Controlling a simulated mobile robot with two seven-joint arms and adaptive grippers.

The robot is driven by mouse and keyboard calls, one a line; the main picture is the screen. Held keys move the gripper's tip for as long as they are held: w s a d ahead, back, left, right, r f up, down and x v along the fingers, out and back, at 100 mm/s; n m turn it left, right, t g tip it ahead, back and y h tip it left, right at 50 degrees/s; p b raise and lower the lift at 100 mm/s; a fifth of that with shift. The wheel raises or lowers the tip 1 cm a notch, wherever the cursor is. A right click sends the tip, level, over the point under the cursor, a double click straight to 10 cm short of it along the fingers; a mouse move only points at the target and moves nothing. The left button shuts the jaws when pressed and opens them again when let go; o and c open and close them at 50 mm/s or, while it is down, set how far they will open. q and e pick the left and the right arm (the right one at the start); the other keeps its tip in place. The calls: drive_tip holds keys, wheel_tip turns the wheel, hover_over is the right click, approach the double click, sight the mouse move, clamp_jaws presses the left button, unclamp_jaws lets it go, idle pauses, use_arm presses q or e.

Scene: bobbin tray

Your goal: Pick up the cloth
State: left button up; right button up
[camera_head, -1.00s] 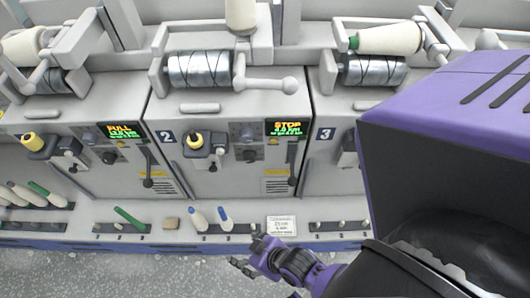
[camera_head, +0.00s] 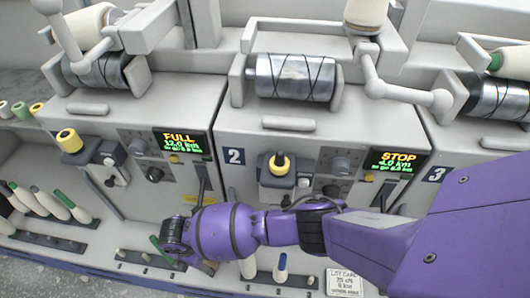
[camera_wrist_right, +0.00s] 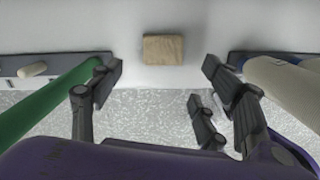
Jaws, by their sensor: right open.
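The cloth, a small tan folded block (camera_wrist_right: 163,49), lies on the pale ledge in the right wrist view, between two peg strips. In the head view my right arm hides most or all of it. My right gripper (camera_wrist_right: 164,80) is open and empty, its dark fingers spread to either side of the cloth in the picture, with the cloth ahead of the fingertips and apart from them. In the head view the right gripper (camera_head: 174,238) is low at left of centre, over the ledge. My left gripper is not in view.
A green bobbin (camera_wrist_right: 45,105) stands close to the left finger in the wrist view, and a white bobbin (camera_wrist_right: 285,85) is close on the right. A label card (camera_head: 344,283) lies on the ledge. Machine fronts with levers and a FULL display (camera_head: 183,143) rise behind.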

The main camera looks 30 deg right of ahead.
sight(206, 262)
drive_tip(key=shift+w+d, duration=0.1)
drive_tip(key=shift+w, duration=0.45)
drive_tip(key=shift+w+f, duration=0.1)
drive_tip(key=shift+f, duration=0.3)
drive_tip(key=f, duration=0.1)
drive_tip(key=f+b, duration=0.1)
drive_tip(key=f, duration=0.3)
drive_tip(key=shift+d+f+b, duration=0.25)
drive_tip(key=shift+d+b, duration=0.1)
drive_tip(key=shift+b, duration=0.05)
drive_tip(key=shift+f, duration=0.4)
drive_tip(key=c, duration=1)
